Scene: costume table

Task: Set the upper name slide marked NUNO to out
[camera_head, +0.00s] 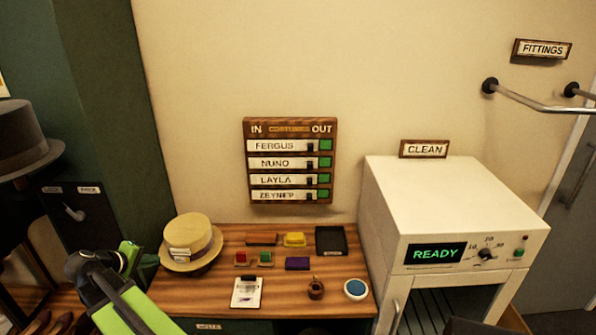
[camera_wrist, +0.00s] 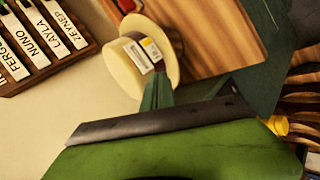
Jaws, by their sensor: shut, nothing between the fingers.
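The wooden name board (camera_head: 248,188) hangs on the wall, with IN at its top left and OUT at its top right. The NUNO slide (camera_head: 275,163) is the second row, below FERGUS. Its white plate lies toward IN, with a black knob near its right end and a green patch showing under OUT. My gripper (camera_head: 130,250) is shut and empty at the lower left, left of the straw hat and well away from the board. Its fingertips are hard to make out.
A straw hat (camera_head: 190,240) sits at the table's left end. Small blocks, a dark tray (camera_head: 331,240), a clipboard (camera_head: 246,292) and a blue-topped round tin (camera_head: 356,289) lie on the wooden table. A white machine (camera_head: 405,215) reading READY stands right. The wall before the board is clear.

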